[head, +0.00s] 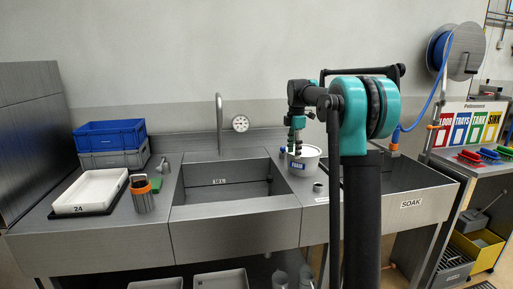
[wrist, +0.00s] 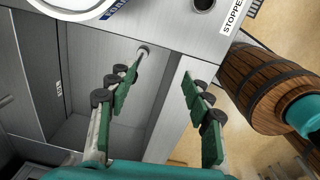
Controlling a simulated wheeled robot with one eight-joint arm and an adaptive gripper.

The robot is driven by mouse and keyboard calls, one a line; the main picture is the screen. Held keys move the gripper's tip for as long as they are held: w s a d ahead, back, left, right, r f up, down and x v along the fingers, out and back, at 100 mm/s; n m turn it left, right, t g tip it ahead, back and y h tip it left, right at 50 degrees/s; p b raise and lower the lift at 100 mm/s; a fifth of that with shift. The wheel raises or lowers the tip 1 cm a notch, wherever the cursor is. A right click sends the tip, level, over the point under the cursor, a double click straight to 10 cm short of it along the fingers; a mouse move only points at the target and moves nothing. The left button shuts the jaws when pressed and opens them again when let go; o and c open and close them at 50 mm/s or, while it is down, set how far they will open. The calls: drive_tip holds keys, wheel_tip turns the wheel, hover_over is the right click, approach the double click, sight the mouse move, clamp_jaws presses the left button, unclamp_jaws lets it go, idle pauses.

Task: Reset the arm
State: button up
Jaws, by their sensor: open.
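My arm rises in front of the sink bench, with its teal joints right of centre in the head view. The tub's rim (wrist: 118,8) shows at the top left there, clear of the fingers. Whether the gripper touches the tub in the head view is hard to tell.
The left basin (head: 225,195) is empty; the SOAK basin (head: 410,185) is partly behind my arm. A white tray (head: 92,188), blue crate (head: 110,133) and orange-topped canister (head: 142,195) stand left. A wooden barrel-like object (wrist: 255,85) is at the right in the wrist view.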

drive_tip(key=s+d+f+m+t, duration=0.1)
drive_tip(key=s+f+m, duration=0.6)
drive_tip(key=s, duration=0.6)
drive_tip(key=s+d+f+m+t, duration=0.1)
drive_tip(key=s+f+m, duration=0.6)
drive_tip(key=s, duration=0.6)
drive_tip(key=s+d+f+m+t, duration=0.1)
drive_tip(key=s+f+m, duration=0.6)
drive_tip(key=s+f, duration=0.4)
drive_tip(key=shift+s+d+t, duration=0.3)
drive_tip(key=shift+s+t, duration=0.1)
drive_tip(key=shift+s, duration=0.55)
